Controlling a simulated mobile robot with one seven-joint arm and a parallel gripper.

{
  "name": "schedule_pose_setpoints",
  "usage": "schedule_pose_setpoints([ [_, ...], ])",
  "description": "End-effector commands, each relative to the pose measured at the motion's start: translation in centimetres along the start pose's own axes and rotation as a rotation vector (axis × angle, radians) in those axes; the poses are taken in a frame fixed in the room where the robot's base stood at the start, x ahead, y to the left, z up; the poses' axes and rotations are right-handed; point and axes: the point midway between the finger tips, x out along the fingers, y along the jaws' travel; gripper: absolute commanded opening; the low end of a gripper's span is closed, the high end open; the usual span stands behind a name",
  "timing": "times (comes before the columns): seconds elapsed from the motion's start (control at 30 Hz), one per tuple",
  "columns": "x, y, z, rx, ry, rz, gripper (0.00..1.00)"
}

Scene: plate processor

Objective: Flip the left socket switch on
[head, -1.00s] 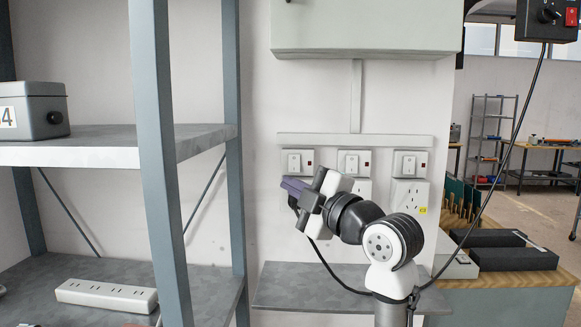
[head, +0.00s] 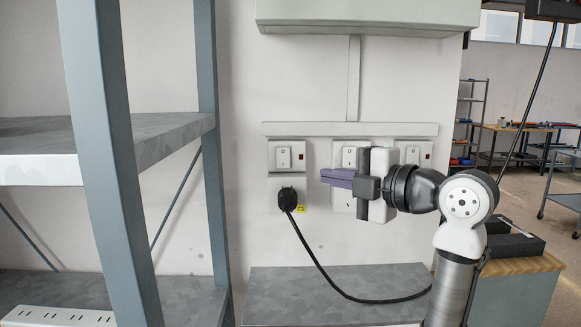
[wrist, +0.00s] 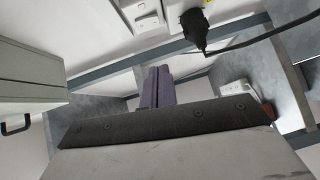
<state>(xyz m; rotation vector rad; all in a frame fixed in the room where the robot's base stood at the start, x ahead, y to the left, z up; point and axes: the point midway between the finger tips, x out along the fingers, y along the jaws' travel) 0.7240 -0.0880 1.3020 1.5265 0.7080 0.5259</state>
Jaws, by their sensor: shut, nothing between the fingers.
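The left socket switch (head: 284,157) is a white rocker on a grey wall plate, above a socket that holds a black plug (head: 287,198). I cannot tell its on or off position. My gripper (head: 324,176) is shut and empty, its purple fingers pointing left. In the head view the fingertips are to the right of and slightly below the left switch, apart from it. The gripper partly covers the middle socket unit (head: 350,157). In the wrist view the fingers (wrist: 157,72) point towards the wall, with a switch (wrist: 147,22) and the plug (wrist: 195,28) at the top.
The right socket unit (head: 413,155) is partly behind my arm. A black cable (head: 325,276) hangs from the plug across a grey shelf (head: 330,280). A metal rack (head: 105,150) stands at the left. A grey cabinet (head: 365,14) is above the sockets.

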Motion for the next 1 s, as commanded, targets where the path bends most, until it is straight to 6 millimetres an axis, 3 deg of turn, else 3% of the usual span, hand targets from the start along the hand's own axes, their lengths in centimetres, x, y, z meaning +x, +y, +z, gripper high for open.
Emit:
schedule_pose_setpoints([
  [0.27,1.6,0.2,-0.1,0.002,0.004,-0.001,0.00],
  [0.7,10.5,0.3,-0.1,0.003,0.003,-0.002,0.00],
  [1.0,12.7,0.1,2.5,0.002,0.001,0.000,0.00],
])
